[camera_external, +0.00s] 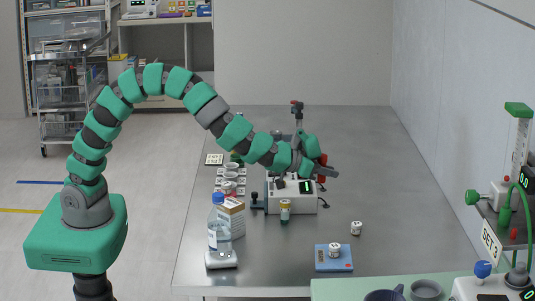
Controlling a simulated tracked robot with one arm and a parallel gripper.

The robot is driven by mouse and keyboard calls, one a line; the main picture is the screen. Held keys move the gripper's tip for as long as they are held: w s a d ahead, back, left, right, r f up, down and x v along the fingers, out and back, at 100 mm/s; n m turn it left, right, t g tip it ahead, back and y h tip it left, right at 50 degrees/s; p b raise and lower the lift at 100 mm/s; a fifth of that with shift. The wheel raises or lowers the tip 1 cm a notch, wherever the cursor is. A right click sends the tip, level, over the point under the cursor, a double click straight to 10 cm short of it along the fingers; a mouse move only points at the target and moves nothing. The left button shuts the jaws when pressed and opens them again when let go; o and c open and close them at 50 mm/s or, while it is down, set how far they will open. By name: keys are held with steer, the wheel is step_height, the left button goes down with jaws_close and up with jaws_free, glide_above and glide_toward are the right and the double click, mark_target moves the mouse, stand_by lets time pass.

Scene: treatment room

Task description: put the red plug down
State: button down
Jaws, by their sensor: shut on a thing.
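My gripper (330,172) is at the end of my arched green and grey arm, over the middle of the metal table (385,200). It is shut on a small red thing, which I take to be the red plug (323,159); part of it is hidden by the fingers. The gripper is just above and to the right of a white instrument box (295,203). Whether the plug touches anything below it cannot be told.
A bottle (218,232), a carton (232,217) and a small vial (285,211) stand nearer the front. A blue scale (333,265) is at the front edge. The table's right side is mostly clear.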

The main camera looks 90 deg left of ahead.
steer(key=shift+n+g+y, duration=0.3)
steer(key=shift+n+y, duration=0.1)
steer(key=shift+y, duration=0.1)
steer(key=f+b, duration=0.1)
steer(key=f, duration=0.2)
steer(key=f+b, duration=0.1)
steer(key=f, duration=0.3)
steer(key=d+f+b, duration=0.1)
steer(key=f, duration=0.2)
steer(key=shift+w+d+f, duration=0.1)
steer(key=shift+f, duration=0.2)
steer(key=shift+r, duration=0.1)
steer(key=shift+f, duration=0.2)
